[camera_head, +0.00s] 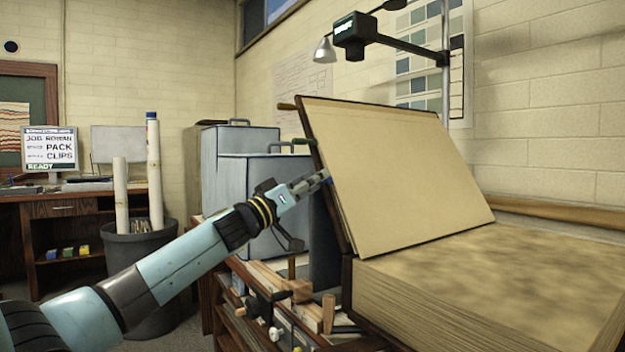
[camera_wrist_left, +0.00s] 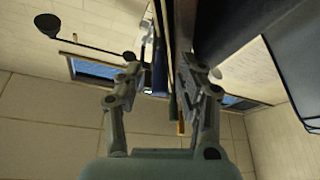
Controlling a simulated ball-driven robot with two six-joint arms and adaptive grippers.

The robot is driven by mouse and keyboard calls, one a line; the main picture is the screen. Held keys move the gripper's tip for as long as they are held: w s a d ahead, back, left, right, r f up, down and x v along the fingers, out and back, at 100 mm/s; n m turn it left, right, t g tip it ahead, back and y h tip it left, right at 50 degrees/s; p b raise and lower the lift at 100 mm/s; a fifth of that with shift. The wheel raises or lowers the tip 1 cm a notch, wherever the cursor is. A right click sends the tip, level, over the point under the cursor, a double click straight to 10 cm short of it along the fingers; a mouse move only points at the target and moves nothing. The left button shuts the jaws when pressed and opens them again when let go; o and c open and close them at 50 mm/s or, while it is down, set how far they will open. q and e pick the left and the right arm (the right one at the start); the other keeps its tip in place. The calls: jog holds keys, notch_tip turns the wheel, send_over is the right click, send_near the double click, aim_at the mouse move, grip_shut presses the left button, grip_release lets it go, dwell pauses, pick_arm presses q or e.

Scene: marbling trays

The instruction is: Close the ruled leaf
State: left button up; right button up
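The leaf (camera_head: 400,180) is a large tan sheet or board with a dark left edge, standing raised and tilted over a thick block of pages (camera_head: 480,300). Any ruling on it is too faint to tell. My left gripper (camera_head: 311,207) is at the leaf's left edge, its fingers spread, one reaching up to the edge and one hanging lower. In the left wrist view the fingers (camera_wrist_left: 172,78) stand apart, with narrow dark and brown edges showing between them; I cannot tell whether they touch. My right gripper is not in view.
Grey cabinets (camera_head: 243,200) stand behind my left arm. A lamp on a bracket (camera_head: 355,36) hangs above the leaf. A bin (camera_head: 140,265) with rolled tubes stands at left. A rack with wooden tools (camera_head: 290,315) lies below the gripper. The block's mottled top is clear.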

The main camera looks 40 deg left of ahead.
pick_arm(q)
jog(key=shift+c, duration=0.3)
grip_shut()
jog(key=shift+r, duration=0.1)
